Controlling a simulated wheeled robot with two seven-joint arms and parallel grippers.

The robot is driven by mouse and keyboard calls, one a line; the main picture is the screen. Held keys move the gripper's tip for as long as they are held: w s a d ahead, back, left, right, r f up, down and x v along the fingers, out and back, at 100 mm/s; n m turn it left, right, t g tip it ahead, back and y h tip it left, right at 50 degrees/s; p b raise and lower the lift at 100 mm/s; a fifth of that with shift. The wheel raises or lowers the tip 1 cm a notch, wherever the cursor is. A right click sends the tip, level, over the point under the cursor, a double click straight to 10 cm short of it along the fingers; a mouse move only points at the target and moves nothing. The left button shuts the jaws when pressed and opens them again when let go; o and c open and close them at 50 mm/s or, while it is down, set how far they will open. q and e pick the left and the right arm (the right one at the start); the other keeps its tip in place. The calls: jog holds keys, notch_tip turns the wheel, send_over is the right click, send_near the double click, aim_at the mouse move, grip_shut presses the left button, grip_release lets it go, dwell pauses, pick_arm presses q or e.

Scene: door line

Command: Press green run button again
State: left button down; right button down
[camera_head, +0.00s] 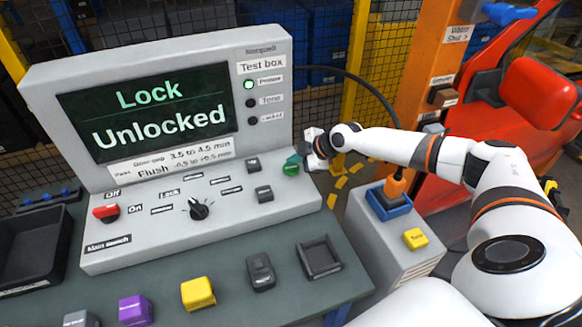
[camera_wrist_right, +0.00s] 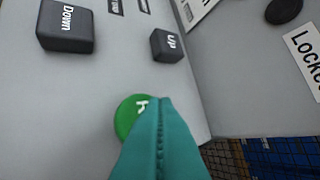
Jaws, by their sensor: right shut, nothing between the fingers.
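The grey test box (camera_head: 70,85) has a screen reading "Lock Unlocked". The round green button (camera_head: 291,167) is at the right end of its sloped panel. In the right wrist view the green button (camera_wrist_right: 127,113) is partly covered by my shut teal fingers (camera_wrist_right: 160,104). Part of a white letter shows on it. My right gripper (camera_head: 301,164) reaches in from the right, empty, its fingertips at the button. I cannot tell whether they touch it. My left gripper is not in view.
Black Up (camera_wrist_right: 167,45) and Down (camera_wrist_right: 66,27) keys sit near the button. A black knob (camera_head: 198,209) and red switch (camera_head: 106,212) are further left. Loose blocks and a small black tray (camera_head: 321,258) lie on the bench in front. A pedestal (camera_head: 374,232) stands at right.

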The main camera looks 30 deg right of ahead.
aim_at(295, 169)
jog(key=shift+f, duration=0.1)
dwell(0.8)
jog(key=shift+f+b, duration=0.35)
jog(key=shift+b, duration=0.25)
jog(key=shift+f+b, duration=0.55)
jog(key=shift+b, duration=0.05)
dwell(0.5)
jog(key=shift+r, duration=0.1)
jog(key=shift+r+p, duration=0.55)
jog(key=shift+r, duration=0.3)
jog(key=shift+r, duration=0.15)
jog(key=shift+r+p, duration=1.6)
jog(key=shift+r, duration=0.75)
jog(key=shift+r, duration=0.1)
